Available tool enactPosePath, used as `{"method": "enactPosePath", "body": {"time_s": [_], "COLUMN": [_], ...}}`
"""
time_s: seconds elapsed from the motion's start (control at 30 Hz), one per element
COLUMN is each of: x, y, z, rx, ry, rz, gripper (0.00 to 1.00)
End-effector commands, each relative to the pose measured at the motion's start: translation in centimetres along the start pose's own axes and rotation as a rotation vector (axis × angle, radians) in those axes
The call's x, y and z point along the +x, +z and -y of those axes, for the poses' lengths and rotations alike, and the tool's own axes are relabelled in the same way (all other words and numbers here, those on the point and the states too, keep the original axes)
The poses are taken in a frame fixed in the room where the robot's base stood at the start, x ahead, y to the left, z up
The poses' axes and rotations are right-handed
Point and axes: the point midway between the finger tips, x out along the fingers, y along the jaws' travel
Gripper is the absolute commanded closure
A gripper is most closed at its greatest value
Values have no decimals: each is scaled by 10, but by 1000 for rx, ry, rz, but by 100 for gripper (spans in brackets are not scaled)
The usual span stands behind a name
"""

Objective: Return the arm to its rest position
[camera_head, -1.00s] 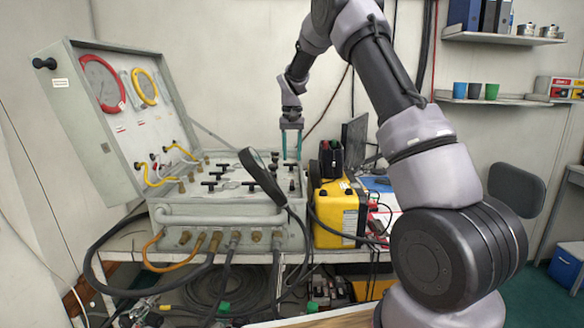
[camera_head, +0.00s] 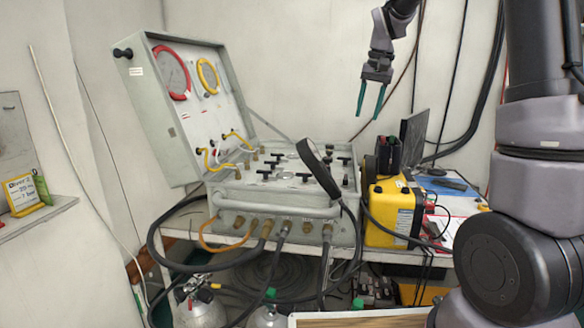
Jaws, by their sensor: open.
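My gripper (camera_head: 368,117) hangs in the air in the upper right of the head view, its two teal fingers apart with nothing between them. It is above and behind the right side of the diver air panel (camera_head: 280,212) and touches nothing. My arm's larger links stand at the right edge of the view, and its upper part runs out of the picture. The panel's grey case is open, with its lid (camera_head: 158,110) raised at the left.
A yellow unit (camera_head: 391,212) stands right of the panel on the bench. A dark monitor (camera_head: 414,140) is behind it. A shelf (camera_head: 40,216) with a yellow sign (camera_head: 22,195) is at the left.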

Motion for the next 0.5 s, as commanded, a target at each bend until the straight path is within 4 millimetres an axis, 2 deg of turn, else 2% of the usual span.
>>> {"method": "enactPosePath", "body": {"time_s": [0.03,0.2,0.33,0.5], "x": [-20,-63,-85,-98], "y": [17,74,120,181], "z": [-7,-27,-43,-62], "rx": [5,20,30,39], "ry": [-21,-83,-123,-165], "rz": [-27,-110,-177,-267], "gripper": [53,53,53,53]}}
